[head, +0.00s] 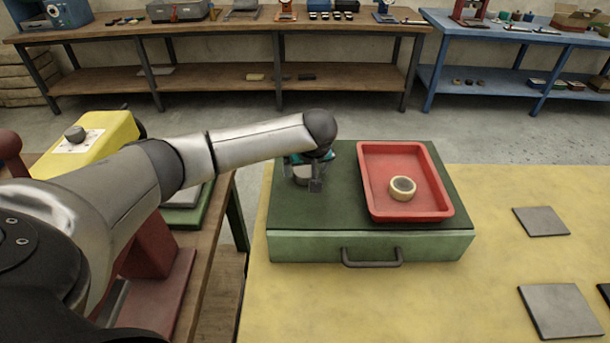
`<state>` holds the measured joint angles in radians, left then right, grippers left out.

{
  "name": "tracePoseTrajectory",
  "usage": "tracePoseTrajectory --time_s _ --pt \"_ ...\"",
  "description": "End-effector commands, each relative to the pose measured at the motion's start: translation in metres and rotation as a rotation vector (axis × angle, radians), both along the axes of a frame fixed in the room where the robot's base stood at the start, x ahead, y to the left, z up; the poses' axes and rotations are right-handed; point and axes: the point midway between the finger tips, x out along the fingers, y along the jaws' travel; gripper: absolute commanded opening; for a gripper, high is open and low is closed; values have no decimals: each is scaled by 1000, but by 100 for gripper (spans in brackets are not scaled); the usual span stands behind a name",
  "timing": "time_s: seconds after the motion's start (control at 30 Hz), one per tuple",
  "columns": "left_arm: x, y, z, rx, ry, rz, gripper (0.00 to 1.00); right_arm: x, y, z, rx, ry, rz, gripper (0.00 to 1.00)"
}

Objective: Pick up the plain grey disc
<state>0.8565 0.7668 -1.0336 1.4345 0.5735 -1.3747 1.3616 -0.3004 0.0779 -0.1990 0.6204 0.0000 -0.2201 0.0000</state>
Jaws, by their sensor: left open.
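A small plain grey disc (302,174) sits on the dark green top of the green drawer box (330,215), left of the red tray. My left gripper (305,176) points down over it, with its dark fingers open on either side of the disc. The gripper and wrist hide part of the disc, and I cannot tell whether the fingers touch it. My right gripper is not in view.
A red tray (376,160) on the box's right side holds a cream ring-shaped roll (402,183). Grey square plates (541,221) lie on the yellow table (480,280) at right. A yellow device (90,140) stands at left. Workbenches line the back wall.

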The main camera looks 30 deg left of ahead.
Motion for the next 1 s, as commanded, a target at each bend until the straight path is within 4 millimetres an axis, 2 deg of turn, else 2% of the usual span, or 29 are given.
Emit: tracePoseTrajectory --time_s 0.27,1.0 --pt "1 1 -2 -1 -1 0 100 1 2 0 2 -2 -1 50" --pt "1 1 -2 0 0 0 17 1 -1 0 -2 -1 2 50"
